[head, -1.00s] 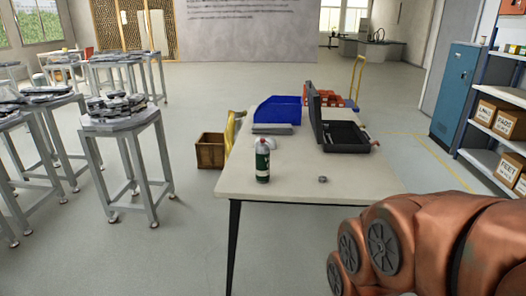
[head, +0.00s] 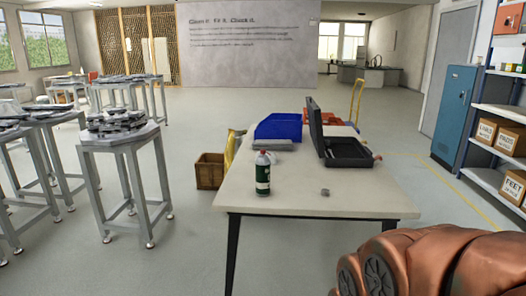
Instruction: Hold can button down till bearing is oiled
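A dark green can (head: 263,175) with a pale top and a red cap stands upright near the left front part of the table (head: 300,203). Its button is too small to make out. A small grey ring-shaped piece (head: 325,192), which looks like the bearing, lies on the table to the right of the can. Whether there is oil on it cannot be seen. My copper-coloured arm shows at the lower right, in front of the table and apart from the can. My gripper is outside the picture.
An open black case (head: 345,152) stands at the table's right back, with a blue bin (head: 278,128) to its left. A wooden crate (head: 210,172) sits on the floor left of the table. Stools (head: 121,140) stand further left; shelves (head: 505,118) stand right.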

